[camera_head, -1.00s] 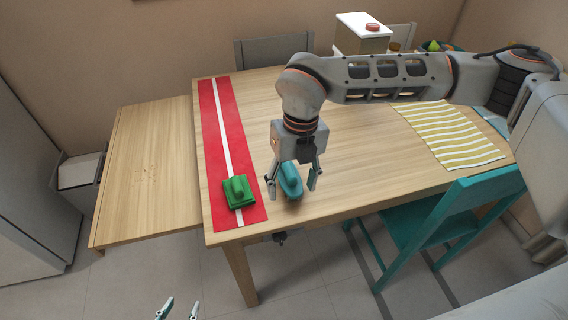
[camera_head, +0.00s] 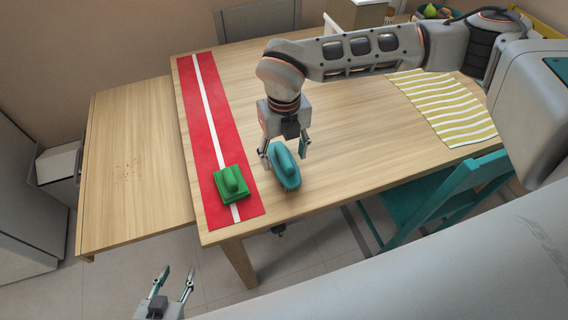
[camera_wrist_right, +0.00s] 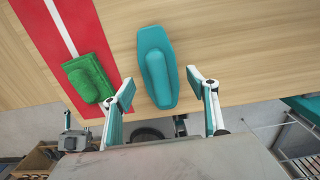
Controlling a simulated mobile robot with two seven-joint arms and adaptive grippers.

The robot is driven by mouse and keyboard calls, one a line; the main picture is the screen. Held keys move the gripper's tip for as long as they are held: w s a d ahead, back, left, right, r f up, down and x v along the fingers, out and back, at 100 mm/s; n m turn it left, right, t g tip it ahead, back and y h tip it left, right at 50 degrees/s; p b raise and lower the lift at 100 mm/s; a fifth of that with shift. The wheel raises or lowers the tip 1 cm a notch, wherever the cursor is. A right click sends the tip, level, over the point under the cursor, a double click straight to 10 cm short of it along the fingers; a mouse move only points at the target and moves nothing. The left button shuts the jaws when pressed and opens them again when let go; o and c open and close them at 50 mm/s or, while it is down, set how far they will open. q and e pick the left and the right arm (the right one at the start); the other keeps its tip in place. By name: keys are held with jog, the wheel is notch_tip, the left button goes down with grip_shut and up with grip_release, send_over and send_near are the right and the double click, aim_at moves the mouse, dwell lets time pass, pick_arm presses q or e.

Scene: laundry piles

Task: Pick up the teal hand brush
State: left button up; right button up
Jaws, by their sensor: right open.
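The teal hand brush (camera_head: 284,167) lies on the wooden table, just right of the red runner. In the right wrist view the brush (camera_wrist_right: 157,66) shows whole, its raised handle on top, its lower part level with the fingertips. My right gripper (camera_head: 285,150) points down over the brush and is open, one finger on either side. In the right wrist view its fingertips (camera_wrist_right: 161,88) stand apart with the brush between them; I see no grip on it. My left gripper (camera_head: 174,284) is open and empty, low in front of the table.
A yellow-striped cloth (camera_head: 440,105) lies at the table's right. A teal chair (camera_head: 450,195) stands at the right front. The table's middle is clear.

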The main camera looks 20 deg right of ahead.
aim_at(284, 155)
notch_tip(284, 155, down, 2)
jog(key=shift+f, duration=0.1)
jog(key=c, duration=1.2)
jog(key=shift+c, duration=0.2)
jog(key=shift+w+r, duration=0.1)
jog(key=shift+r, duration=0.1)
notch_tip(284, 155, up, 20)
jog(key=shift+p, duration=0.3)
